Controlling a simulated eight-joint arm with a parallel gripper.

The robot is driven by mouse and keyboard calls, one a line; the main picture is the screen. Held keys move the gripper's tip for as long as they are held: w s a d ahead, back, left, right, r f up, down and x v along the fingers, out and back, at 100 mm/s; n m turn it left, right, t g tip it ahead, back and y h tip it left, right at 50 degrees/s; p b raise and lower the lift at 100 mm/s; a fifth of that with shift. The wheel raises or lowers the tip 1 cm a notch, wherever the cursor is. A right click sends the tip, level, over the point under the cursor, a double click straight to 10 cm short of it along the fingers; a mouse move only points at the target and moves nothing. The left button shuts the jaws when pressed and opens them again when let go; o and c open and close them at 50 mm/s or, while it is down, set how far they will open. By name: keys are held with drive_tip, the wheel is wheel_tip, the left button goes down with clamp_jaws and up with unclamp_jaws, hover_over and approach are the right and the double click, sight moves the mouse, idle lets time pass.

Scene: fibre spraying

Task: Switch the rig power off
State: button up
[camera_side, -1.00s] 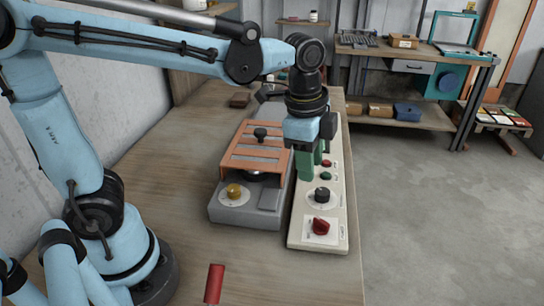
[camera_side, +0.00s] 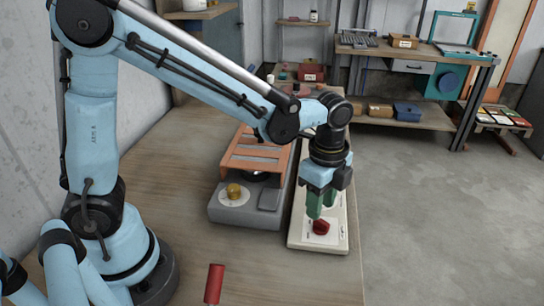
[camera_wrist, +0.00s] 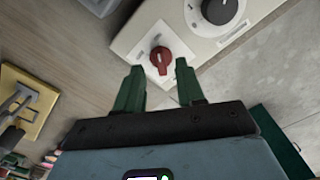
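The control panel (camera_side: 338,239) is a long cream box on the workbench. A red rotary knob (camera_side: 321,227) sits on a white plate at its near end; it also shows in the wrist view (camera_wrist: 161,59). My gripper (camera_side: 320,210) is above this knob, with green fingers pointing down. In the wrist view my gripper (camera_wrist: 158,80) has its fingertips apart, with the red knob between and beyond them. The fingers look empty, and I cannot tell any contact. A black knob (camera_wrist: 219,10) is farther along the panel in the wrist view.
A grey machine (camera_side: 245,210) with an orange slatted top and a brass knob (camera_side: 234,191) stands left of the panel. A red cylinder (camera_side: 214,284) is on the near bench. The bench between has clear room.

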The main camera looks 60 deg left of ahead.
sight(321, 225)
drive_tip(key=shift+f, duration=1.9)
clamp_jaws()
